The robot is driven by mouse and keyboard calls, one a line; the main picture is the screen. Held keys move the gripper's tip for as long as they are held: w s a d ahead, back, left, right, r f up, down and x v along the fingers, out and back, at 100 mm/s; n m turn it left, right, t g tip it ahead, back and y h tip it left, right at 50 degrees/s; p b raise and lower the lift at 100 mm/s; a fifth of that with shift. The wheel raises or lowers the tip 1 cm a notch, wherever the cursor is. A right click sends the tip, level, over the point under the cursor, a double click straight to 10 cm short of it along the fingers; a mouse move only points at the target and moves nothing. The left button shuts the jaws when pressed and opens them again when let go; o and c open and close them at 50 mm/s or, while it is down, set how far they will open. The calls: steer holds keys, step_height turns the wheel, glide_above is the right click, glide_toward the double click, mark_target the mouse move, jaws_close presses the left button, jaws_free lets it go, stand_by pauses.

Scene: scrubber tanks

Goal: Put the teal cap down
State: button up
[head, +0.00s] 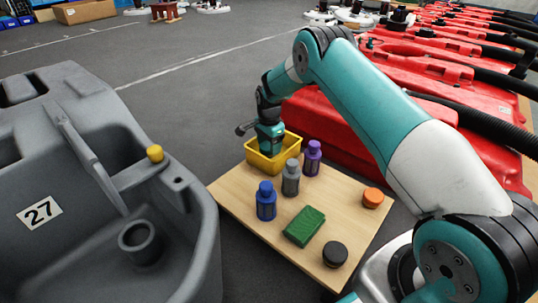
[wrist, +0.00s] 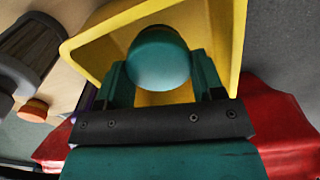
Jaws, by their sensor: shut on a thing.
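My gripper (head: 269,151) points down into the yellow bin (head: 293,150) at the far corner of the wooden board. In the wrist view the rounded teal cap (wrist: 158,58) sits between the two fingers of my gripper (wrist: 160,68), which are shut on it. Behind the cap the yellow bin (wrist: 225,30) fills the wrist view, with its walls around the cap. The cap is not visible in the head view. Whether the cap touches the bin floor cannot be told.
The wooden board (head: 235,194) also carries purple (head: 312,160), grey (head: 291,180) and blue (head: 266,202) bottles, a green block (head: 304,226), an orange cap (head: 372,198) and a black cap (head: 335,254). A grey tank (head: 90,150) stands left; red tanks (head: 330,125) stand right.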

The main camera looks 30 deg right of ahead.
steer(key=shift+f+b, duration=0.45)
steer(key=shift+f, duration=0.9)
steer(key=shift+f, duration=0.15)
steer(key=o, duration=1)
